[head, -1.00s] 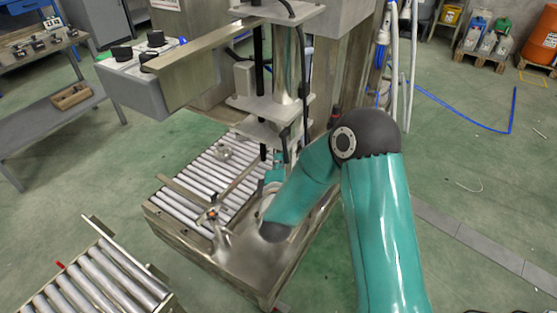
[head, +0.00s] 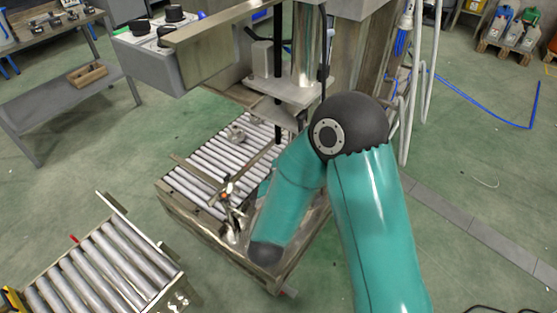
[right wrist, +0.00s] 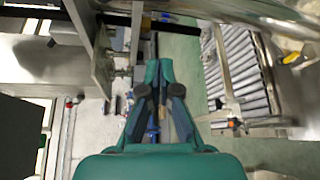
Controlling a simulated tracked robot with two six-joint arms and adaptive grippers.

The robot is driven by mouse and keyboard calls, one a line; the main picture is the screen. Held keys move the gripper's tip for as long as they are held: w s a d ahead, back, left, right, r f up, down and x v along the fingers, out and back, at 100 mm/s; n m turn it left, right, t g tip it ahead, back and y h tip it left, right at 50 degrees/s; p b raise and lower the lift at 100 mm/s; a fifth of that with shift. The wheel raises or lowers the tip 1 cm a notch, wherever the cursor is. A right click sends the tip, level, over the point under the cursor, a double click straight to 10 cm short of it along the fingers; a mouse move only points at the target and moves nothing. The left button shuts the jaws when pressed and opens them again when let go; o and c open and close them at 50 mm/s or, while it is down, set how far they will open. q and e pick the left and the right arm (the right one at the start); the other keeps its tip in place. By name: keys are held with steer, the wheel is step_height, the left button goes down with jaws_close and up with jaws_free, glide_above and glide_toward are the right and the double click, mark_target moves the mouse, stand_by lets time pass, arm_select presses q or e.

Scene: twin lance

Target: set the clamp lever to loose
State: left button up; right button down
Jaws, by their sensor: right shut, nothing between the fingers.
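A small metal clamp (head: 232,222) with an orange-tipped upright part (head: 227,186) stands at the front edge of the roller conveyor in the head view. It looks like the clamp with its lever, but which way the lever is set is too small to tell. My right arm reaches down just right of it, and its forearm hides most of the right gripper in the head view. In the right wrist view my right gripper (right wrist: 158,70) is shut with nothing between its fingers. I cannot make out the lever there. My left gripper is in no view.
The roller conveyor (head: 205,165) lies under a machine column with metal plates (head: 290,88). A grey control box with black knobs (head: 150,55) overhangs at upper left. A second roller conveyor (head: 105,270) stands at lower left, with green floor between them.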

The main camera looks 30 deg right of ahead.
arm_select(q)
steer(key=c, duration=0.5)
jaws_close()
arm_select(e)
steer(key=s+a+f+m+g+y, duration=0.1)
steer(key=a+f+m+g+y, duration=0.2)
steer(key=f, duration=0.5)
steer(key=s+a+f+m+y, duration=0.1)
steer(key=a+f+m+y, duration=0.3)
steer(key=f, duration=0.5)
steer(key=s+a+f+m+g+y, duration=0.3)
steer(key=s+a+f+m+g, duration=0.1)
steer(key=s, duration=0.4)
steer(key=s+a+f+m+g+y, duration=0.4)
steer(key=s+f, duration=0.3)
steer(key=s, duration=0.2)
steer(key=shift+a+g, duration=0.5)
steer(key=shift+g, duration=0.2)
